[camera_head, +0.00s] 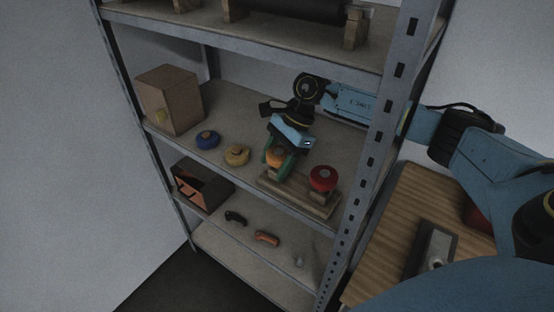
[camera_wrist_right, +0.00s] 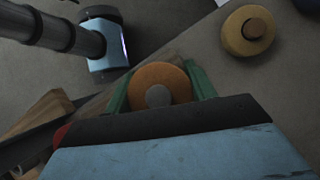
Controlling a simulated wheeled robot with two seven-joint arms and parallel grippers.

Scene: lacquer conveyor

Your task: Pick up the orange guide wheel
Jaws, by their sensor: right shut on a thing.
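The orange guide wheel (camera_head: 273,158) is at the left part of a wooden stand (camera_head: 306,204) on the middle shelf. It also shows in the right wrist view (camera_wrist_right: 160,80), with a grey round hub. My right gripper (camera_head: 277,163) reaches in from the right, and its green fingers are shut on the wheel, one on each side. In the head view the gripper partly hides the wheel, and I cannot tell whether the wheel touches the stand. My left gripper is not in view.
A red wheel (camera_head: 323,178) sits on the stand's right part, close to my gripper. A yellow wheel (camera_head: 236,155), a blue wheel (camera_head: 207,139) and a cardboard box (camera_head: 170,100) stand to the left. The shelf post (camera_head: 385,130) is near my right arm.

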